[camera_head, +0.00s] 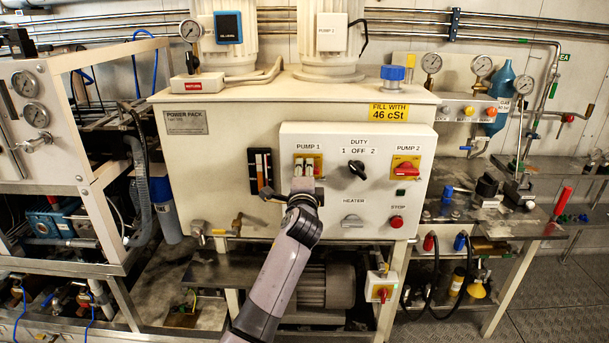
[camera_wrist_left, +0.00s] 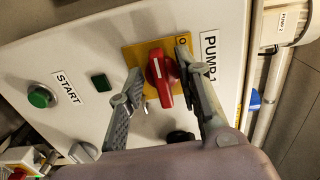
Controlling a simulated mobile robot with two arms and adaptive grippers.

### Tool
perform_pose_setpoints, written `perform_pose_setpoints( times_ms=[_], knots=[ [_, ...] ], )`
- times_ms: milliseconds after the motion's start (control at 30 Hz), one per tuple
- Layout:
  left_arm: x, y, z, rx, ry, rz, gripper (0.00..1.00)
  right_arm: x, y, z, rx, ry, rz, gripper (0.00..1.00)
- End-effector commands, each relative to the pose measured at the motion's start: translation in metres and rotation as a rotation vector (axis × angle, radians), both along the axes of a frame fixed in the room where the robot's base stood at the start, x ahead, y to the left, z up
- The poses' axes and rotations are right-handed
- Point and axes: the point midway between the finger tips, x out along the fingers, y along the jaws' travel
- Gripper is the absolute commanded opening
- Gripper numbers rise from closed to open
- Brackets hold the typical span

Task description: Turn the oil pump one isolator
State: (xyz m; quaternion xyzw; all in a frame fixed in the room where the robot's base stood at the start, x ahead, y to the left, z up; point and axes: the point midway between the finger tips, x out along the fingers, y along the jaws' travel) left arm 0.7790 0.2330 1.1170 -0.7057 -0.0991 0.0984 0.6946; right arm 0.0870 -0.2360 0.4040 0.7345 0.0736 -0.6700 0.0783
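The pump 1 isolator, a red knob (camera_wrist_left: 161,82) on a yellow square plate (camera_wrist_left: 134,55), sits on the white control panel (camera_head: 338,213) under the "PUMP 1" label. In the head view my left gripper (camera_head: 304,168) is in front of it and hides most of it. In the left wrist view the gripper (camera_wrist_left: 158,64) is open, with one finger on each side of the red knob. A gap shows on the left finger's side; the right finger is closer to the knob. Whether either touches it I cannot tell. My right gripper is not in view.
The panel also has a duty switch (camera_head: 357,169), the pump 2 isolator (camera_head: 405,168), a heater switch (camera_head: 352,221) and a red stop button (camera_head: 397,222). In the left wrist view a green start button (camera_wrist_left: 40,97) is at the left. A level gauge (camera_head: 260,171) is left of the panel.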

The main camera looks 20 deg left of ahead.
Motion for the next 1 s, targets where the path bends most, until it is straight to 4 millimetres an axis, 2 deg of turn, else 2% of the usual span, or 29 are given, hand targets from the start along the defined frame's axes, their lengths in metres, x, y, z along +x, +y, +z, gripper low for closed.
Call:
perform_pose_setpoints(
  times_ms=[167, 267, 700, 833, 1000],
  knots=[
    [-0.006, -0.002, 0.000, 0.002, -0.002, -0.001, 0.32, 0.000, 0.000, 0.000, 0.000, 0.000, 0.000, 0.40],
    [-0.019, -0.005, 0.000, 0.002, -0.002, 0.000, 0.32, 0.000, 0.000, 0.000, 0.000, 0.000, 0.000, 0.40],
    [-0.098, -0.029, -0.001, 0.000, 0.000, -0.001, 0.32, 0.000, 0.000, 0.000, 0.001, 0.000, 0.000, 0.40],
    [-0.111, -0.032, 0.000, 0.000, 0.000, -0.001, 0.32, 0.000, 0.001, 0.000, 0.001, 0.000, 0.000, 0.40],
    [-0.116, -0.034, 0.000, -0.001, 0.000, 0.000, 0.32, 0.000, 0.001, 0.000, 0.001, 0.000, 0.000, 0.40]
  ],
)
